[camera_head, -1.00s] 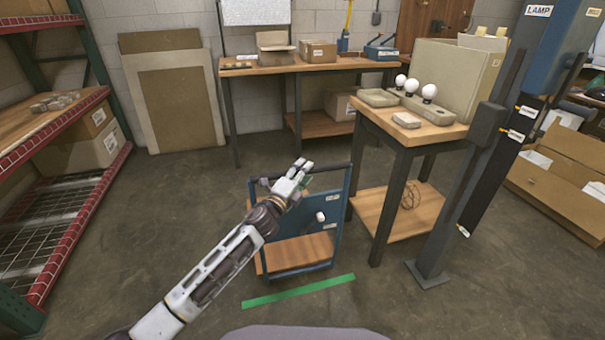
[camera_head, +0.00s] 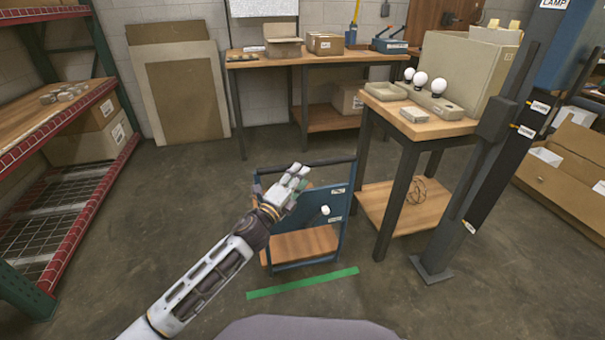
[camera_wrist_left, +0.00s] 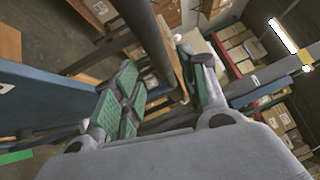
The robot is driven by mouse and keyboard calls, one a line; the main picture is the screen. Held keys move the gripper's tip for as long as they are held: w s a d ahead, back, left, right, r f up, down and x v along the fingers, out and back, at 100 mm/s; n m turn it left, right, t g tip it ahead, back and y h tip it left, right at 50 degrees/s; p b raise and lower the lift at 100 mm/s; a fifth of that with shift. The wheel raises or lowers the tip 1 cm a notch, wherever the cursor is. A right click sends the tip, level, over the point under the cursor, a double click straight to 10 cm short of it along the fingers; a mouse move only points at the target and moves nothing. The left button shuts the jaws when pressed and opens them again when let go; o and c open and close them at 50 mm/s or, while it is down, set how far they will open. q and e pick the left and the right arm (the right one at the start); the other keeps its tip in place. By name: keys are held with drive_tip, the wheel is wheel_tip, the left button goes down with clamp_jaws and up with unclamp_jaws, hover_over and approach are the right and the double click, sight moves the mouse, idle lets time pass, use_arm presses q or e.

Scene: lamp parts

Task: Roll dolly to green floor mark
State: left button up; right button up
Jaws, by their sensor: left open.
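The dolly (camera_head: 336,238) is a blue-framed cart with a wooden deck, a white knob on its panel and a dark handle bar on top. It stands upright in the middle of the head view, just behind the green floor mark (camera_head: 302,284), a strip on the concrete. My left gripper (camera_head: 299,174) is open at the dolly's upper left, near the handle. In the left wrist view its green-padded fingers (camera_wrist_left: 165,85) are apart. A dark bar, which looks like the handle, passes near them; I cannot tell whether they touch. My right gripper is out of view.
A red-edged shelf (camera_head: 85,210) is at left, a workbench (camera_head: 310,58) at the back. Floor left of the dolly is clear.

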use_arm(q)
drive_tip(key=shift+v, duration=2.8)
